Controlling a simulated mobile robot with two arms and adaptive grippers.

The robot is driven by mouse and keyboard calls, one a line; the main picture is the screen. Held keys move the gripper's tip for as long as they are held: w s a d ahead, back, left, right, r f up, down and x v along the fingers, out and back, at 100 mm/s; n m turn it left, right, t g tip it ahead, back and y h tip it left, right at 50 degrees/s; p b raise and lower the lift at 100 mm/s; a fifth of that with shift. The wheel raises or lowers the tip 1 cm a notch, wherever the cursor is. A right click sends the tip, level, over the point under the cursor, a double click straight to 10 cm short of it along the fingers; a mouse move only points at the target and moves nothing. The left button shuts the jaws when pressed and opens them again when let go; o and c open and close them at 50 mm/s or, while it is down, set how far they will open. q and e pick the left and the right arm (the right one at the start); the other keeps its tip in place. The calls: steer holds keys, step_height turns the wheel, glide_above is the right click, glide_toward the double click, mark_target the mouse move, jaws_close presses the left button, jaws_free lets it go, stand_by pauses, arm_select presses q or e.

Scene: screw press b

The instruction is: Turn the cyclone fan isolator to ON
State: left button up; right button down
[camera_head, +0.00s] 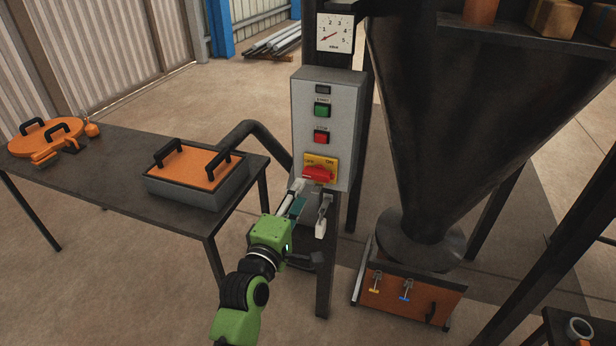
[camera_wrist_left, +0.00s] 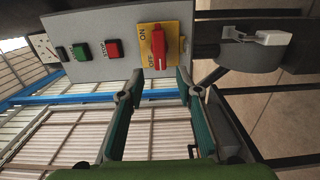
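The isolator is a red rotary handle (camera_head: 318,174) on a yellow plate (camera_head: 321,161) low on the grey control box (camera_head: 327,125). OFF is printed at the plate's left and ON at its right. The handle lies crosswise, about level. In the left wrist view the handle (camera_wrist_left: 159,47) runs up and down in the picture, its lower end toward the OFF side. My left gripper (camera_head: 298,187) is in front of the plate, at its lower left. In the left wrist view my left gripper (camera_wrist_left: 158,75) is open, its fingertips either side of the handle's lower end; contact cannot be told.
Above the isolator are a red button (camera_head: 321,137), a green button (camera_head: 322,110) and a dial gauge (camera_head: 335,33). A white-ended lever (camera_head: 321,228) hangs just below the box. A table (camera_head: 110,170) stands left, and a dark hopper (camera_head: 430,120) right.

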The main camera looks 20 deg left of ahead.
mark_target(309, 177)
arm_select(q)
steer(key=w, duration=0.6)
steer(key=shift+w+d, duration=0.1)
steer(key=shift+w, duration=0.3)
jaws_close()
